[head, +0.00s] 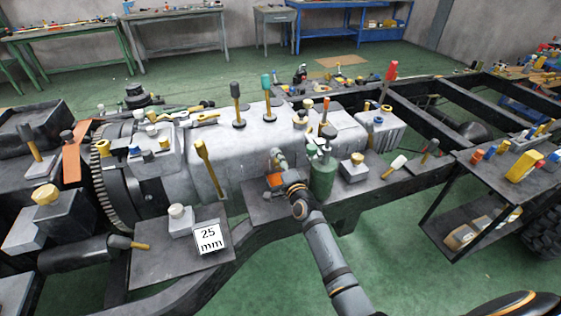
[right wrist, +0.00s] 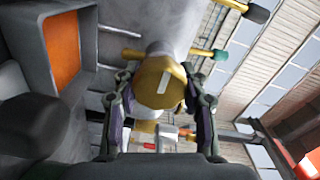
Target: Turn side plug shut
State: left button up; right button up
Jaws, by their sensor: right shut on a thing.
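The side plug (right wrist: 150,84) is a round yellow cap with a white line on its face, in the middle of the right wrist view. The white line is tilted a little from upright in that view. My right gripper (right wrist: 160,103) is shut on the plug, with one finger on each side of it. In the head view my right gripper (head: 279,162) is at the near side of the grey housing (head: 262,135). The plug is hidden there behind the gripper and arm. My left gripper is in neither view.
A green cylinder (head: 322,178) stands close to the right of my right gripper. A "25 mm" sign (head: 209,238) is on a plate at the left. A cart (head: 478,200) is at the right; green floor lies in front.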

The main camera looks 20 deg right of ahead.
jog(key=o, duration=1.2)
jog(key=shift+c, duration=0.2)
jog(key=shift+s, duration=0.3)
jog(key=s, duration=1.1)
jog(key=shift+s+d, duration=0.2)
